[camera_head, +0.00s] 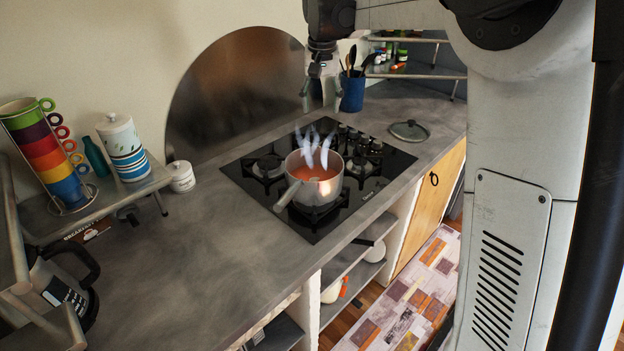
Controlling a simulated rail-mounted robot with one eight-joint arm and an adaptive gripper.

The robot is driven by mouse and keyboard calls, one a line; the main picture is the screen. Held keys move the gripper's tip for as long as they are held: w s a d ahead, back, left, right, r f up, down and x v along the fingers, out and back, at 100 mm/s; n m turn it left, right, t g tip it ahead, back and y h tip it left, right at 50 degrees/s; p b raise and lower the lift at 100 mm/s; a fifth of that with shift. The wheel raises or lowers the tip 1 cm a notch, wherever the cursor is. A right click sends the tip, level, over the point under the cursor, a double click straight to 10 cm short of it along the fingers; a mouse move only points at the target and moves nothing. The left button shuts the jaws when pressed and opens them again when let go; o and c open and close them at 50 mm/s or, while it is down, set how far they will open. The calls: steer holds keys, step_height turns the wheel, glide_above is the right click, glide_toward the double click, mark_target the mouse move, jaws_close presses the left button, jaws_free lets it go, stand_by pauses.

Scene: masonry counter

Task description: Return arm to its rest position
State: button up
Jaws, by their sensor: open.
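My gripper (321,96) hangs fingers-down in the upper middle of the head view, open with nothing seen between its fingers. It appears above the back part of the counter, near the blue utensil holder. My arm runs from the gripper to the upper right and down the right side. A steaming pot (316,181) with orange-red contents sits on the black gas hob (250,162). The pot's handle points to the lower left. The gripper is apart from the pot.
A glass lid (409,131) lies on the counter right of the hob. The blue utensil holder (352,93) stands behind. Stacked colourful mugs (45,155) and a striped canister (124,147) stand on a raised shelf at left. The front-left counter (205,265) is largely clear.

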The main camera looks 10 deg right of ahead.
steer(key=s+t+b, duration=0.2)
steer(key=s+b, duration=0.1)
steer(key=s, duration=0.8)
steer(key=s+f+n+t+b, duration=0.1)
steer(key=s+f, duration=0.5)
steer(key=s, duration=0.7)
steer(key=s+f+n+t+b, duration=0.1)
steer(key=s+f+t+b, duration=0.1)
steer(key=s+f, duration=0.5)
steer(key=s+b, duration=0.1)
steer(key=s, duration=0.5)
steer(key=shift+d+f+n+t+b, duration=0.2)
steer(key=shift+f+n+t+b, duration=0.1)
steer(key=shift+n+t+b, duration=0.1)
